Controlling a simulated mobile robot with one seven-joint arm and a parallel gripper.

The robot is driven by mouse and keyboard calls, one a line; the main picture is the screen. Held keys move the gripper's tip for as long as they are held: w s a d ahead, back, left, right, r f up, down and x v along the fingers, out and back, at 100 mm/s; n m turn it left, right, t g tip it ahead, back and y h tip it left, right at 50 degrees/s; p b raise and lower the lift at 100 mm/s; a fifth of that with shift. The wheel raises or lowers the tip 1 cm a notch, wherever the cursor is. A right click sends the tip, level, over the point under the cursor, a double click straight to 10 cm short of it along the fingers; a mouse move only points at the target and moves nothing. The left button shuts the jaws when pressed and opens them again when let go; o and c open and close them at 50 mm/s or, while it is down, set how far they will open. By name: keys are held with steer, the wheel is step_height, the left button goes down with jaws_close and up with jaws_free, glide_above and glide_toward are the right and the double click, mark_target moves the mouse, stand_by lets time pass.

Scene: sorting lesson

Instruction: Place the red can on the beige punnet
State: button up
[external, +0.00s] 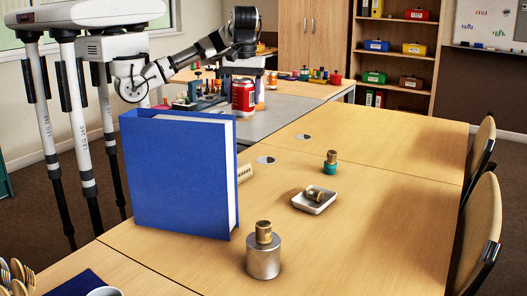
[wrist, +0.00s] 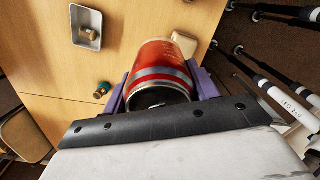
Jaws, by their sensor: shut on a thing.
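The red can (external: 243,96) hangs upright below my gripper at the far end of the wooden table. In the wrist view the can (wrist: 160,62) sits between the two purple fingers of my gripper (wrist: 161,88), which is shut on it. The beige punnet (external: 245,172) is a slotted box on the table, partly hidden behind the blue binder. In the wrist view a beige edge (wrist: 184,43) shows just past the can; it looks like the punnet, mostly covered by the can. The can is apart from the punnet in the external view.
The tall blue binder (external: 178,178) stands beside the punnet. A white tray (external: 314,201) holds a brass piece. A teal-based brass weight (external: 330,162) and a steel weight (external: 263,255) stand nearby. The table's right side is clear, with chairs (external: 478,235) along its edge.

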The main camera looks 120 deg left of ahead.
steer(key=s+a+r+m, duration=0.1)
steer(key=s+a+m, duration=0.4)
steer(key=s+m, duration=0.5)
steer(key=shift+m, duration=0.7)
steer(key=f, duration=0.6)
steer(key=w+f+p, duration=0.1)
steer(key=f, duration=0.5)
steer(key=f+p, duration=0.1)
steer(key=f, duration=0.5)
steer(key=shift+w+a+f, duration=0.15)
steer(key=shift+w+a, duration=0.05)
steer(key=shift+w, duration=0.05)
steer(key=shift+f, duration=0.35)
steer(key=shift+f+b, duration=0.25)
steer(key=shift+b, duration=0.1)
steer(key=o, duration=0.9)
steer(key=shift+r, duration=0.1)
steer(key=shift+o, duration=0.2)
steer(key=shift+r, duration=0.1)
